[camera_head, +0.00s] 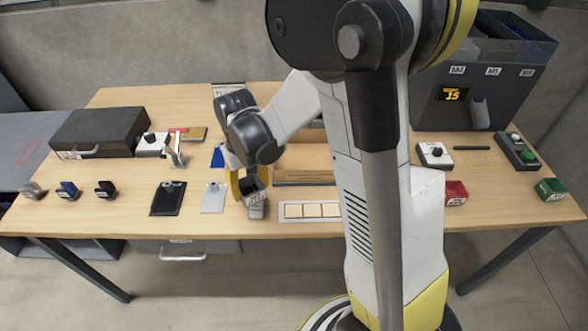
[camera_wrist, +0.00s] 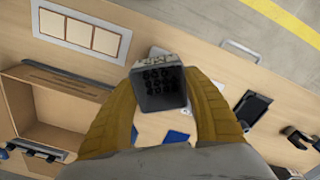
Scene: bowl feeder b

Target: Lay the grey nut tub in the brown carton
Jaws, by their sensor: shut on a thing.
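My gripper (camera_head: 249,183) is shut on the grey nut tub (camera_head: 254,198), with a yellow finger on each side of it. In the wrist view the tub (camera_wrist: 160,90) sits between the fingertips, its dark inside with several small round shapes facing the camera. A pale labelled face shows at its far edge. The tub is above the front part of the table. The brown carton (camera_wrist: 17,100) is open and lies to the left of the gripper in the wrist view. In the head view the carton (camera_head: 305,178) is behind and right of the tub, partly hidden by my arm.
A pale strip with square fields (camera_head: 293,211) lies right of the tub. A black plate (camera_head: 167,198) and a light plate (camera_head: 213,198) lie to its left. A black case (camera_head: 98,131) stands at the back left. A red tub (camera_head: 455,192) and a green tub (camera_head: 549,188) stand at the right.

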